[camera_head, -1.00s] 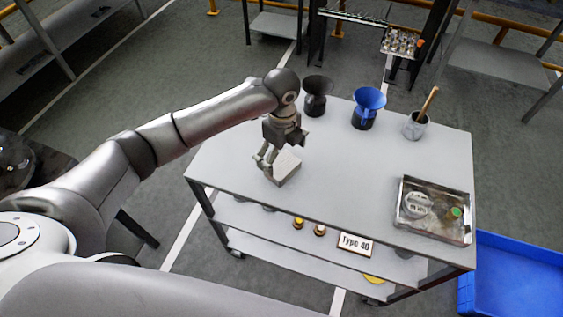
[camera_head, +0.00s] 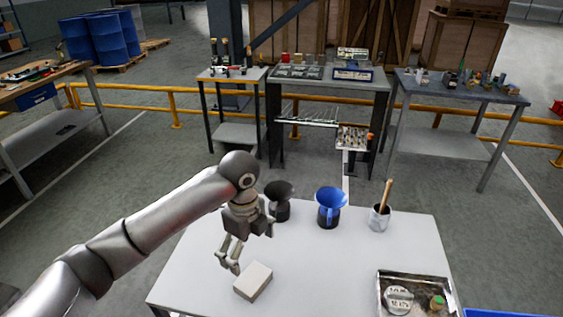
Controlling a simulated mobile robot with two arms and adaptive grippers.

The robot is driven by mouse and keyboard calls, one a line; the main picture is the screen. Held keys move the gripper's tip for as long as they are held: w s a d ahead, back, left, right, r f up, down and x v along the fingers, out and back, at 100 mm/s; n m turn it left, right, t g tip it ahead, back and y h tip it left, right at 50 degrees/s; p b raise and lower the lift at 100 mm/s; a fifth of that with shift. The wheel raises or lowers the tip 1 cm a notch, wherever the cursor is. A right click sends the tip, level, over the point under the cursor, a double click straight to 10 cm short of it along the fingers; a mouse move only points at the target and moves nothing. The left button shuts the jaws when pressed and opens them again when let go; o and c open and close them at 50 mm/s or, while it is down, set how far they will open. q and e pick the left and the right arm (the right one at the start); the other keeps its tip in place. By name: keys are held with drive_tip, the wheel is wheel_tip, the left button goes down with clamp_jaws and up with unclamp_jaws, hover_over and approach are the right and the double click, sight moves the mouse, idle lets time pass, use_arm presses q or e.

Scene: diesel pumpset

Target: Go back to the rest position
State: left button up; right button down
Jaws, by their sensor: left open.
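My left gripper (camera_head: 229,262) is open and empty. It hangs fingers-down above the left part of the white table (camera_head: 330,270). A small pale block (camera_head: 253,281) lies on the table just right of and below the fingertips in the picture. It looks apart from the fingers. My left arm comes in from the lower left. My right gripper is not in view.
On the table stand a black funnel-topped container (camera_head: 280,203), a blue one (camera_head: 330,207) and a grey cup (camera_head: 379,217) with a wooden handle. A metal tray (camera_head: 381,294) holds a round part and a green-capped item. Workbenches stand behind.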

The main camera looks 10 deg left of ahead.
use_arm(q)
drive_tip(key=s+d+f+n, duration=0.1)
drive_tip(key=s+d+f, duration=0.1)
drive_tip(key=f, duration=0.1)
drive_tip(key=s+d+f+n+h, duration=0.1)
drive_tip(key=s+d+f, duration=0.1)
drive_tip(key=s+d, duration=0.1)
drive_tip(key=shift+f+n+h, duration=0.3)
drive_tip(key=shift+f, duration=0.1)
drive_tip(key=s+f+n, duration=0.1)
drive_tip(key=s, duration=0.1)
drive_tip(key=s+d+f+n+t+h, duration=0.1)
drive_tip(key=s+n, duration=0.1)
drive_tip(key=s+d+f+n, duration=0.1)
drive_tip(key=s+n, duration=0.1)
drive_tip(key=shift+f+t+h, duration=0.3)
drive_tip(key=shift+f, duration=0.05)
drive_tip(key=s+a+f+n+t+y, duration=0.2)
drive_tip(key=s+a+f+n+y, duration=0.1)
drive_tip(key=s+a+n, duration=1)
wheel_tip(320, 180, down, 25)
drive_tip(key=s+g, duration=0.1)
drive_tip(key=s, duration=0.1)
drive_tip(key=s+a+f+g, duration=0.1)
drive_tip(key=s+a+f, duration=0.1)
drive_tip(key=s+f, duration=1.5)
drive_tip(key=shift+a+g, duration=0.2)
drive_tip(key=shift+g, duration=0.1)
drive_tip(key=shift+s, duration=0.1)
